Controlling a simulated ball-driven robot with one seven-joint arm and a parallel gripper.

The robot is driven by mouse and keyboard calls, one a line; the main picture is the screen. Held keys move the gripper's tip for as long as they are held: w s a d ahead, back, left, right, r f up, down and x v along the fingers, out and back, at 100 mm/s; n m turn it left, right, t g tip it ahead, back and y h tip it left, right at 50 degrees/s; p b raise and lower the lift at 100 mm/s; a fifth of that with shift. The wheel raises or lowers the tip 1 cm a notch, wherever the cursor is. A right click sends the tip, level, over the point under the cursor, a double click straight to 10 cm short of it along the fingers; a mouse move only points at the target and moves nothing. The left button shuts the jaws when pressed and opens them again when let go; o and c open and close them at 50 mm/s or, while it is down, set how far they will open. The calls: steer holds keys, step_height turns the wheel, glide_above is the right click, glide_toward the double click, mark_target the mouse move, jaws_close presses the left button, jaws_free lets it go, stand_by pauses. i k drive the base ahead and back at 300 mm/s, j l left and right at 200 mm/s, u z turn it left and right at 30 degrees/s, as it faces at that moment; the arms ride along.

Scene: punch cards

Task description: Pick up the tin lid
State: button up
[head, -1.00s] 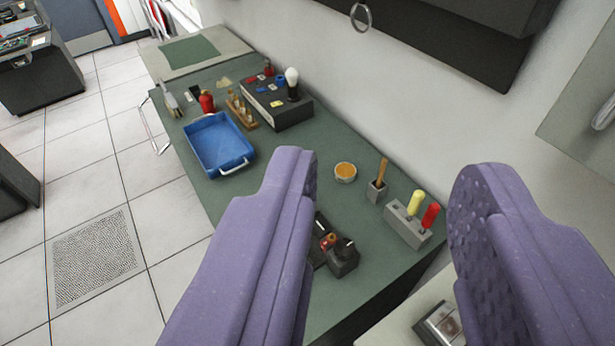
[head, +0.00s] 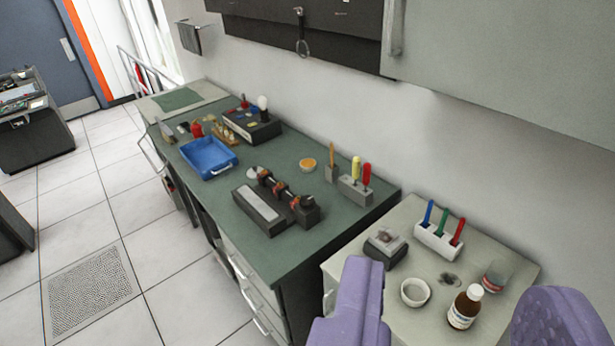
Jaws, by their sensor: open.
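A shallow round piece (head: 308,165) with an orange face and pale rim lies flat on the green bench top; it may be the tin lid. A pale round disc (head: 256,173) lies behind the black device and is partly hidden by it; I cannot tell whether it is a lid. My gripper (head: 458,282) is open and empty, with its two purple fingers wide apart at the bottom right. In the picture its fingers frame the pale side table, to the right of and nearer than the orange-faced piece.
On the green bench (head: 225,200) stand a blue tray (head: 209,158), a black device (head: 272,205) and a grey block with yellow and red handles (head: 354,190). The pale table (head: 395,325) holds a brown bottle (head: 465,307), a white bowl (head: 415,292) and a pen rack (head: 438,240). Tiled floor lies left.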

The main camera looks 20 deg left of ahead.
mark_target(252, 172)
steer(key=i+j+z, duration=0.1)
steer(key=z, duration=0.35)
steer(key=j+z, duration=0.25)
steer(key=z, duration=0.15)
steer(key=i+j+z, duration=0.1)
steer(key=z, duration=0.35)
steer(key=j+z, duration=0.4)
steer(key=k+j, duration=0.1)
steer(key=j, duration=2.5)
steer(key=k+j, duration=0.15)
steer(key=j, duration=1.1)
steer(key=k+j, duration=0.1)
steer(key=j, duration=1.2)
